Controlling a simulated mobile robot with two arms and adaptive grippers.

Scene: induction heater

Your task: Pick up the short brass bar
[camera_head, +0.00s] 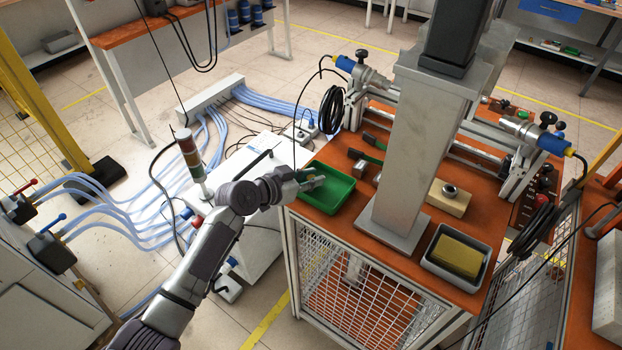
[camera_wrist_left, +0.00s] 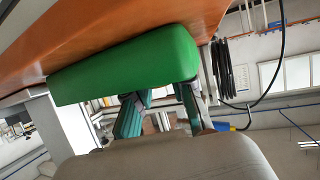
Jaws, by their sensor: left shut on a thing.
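My left gripper (camera_head: 310,180) is at the left rim of the green tray (camera_head: 333,196), with its fingertips over the tray. A small yellowish piece, which looks like the short brass bar (camera_head: 312,177), shows between the fingertips, and the gripper is shut on it. In the left wrist view, the fingers (camera_wrist_left: 160,110) reach up behind the wall of the green tray (camera_wrist_left: 125,70), which hides their tips and the bar. My right gripper is not in view.
The orange bench top (camera_head: 310,212) carries the tray. A grey column (camera_head: 405,150) stands right of it. A tan block with a metal ring (camera_head: 450,193) and a grey bin with a yellow sponge-like block (camera_head: 457,256) lie further right. Small metal pieces sit behind the tray.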

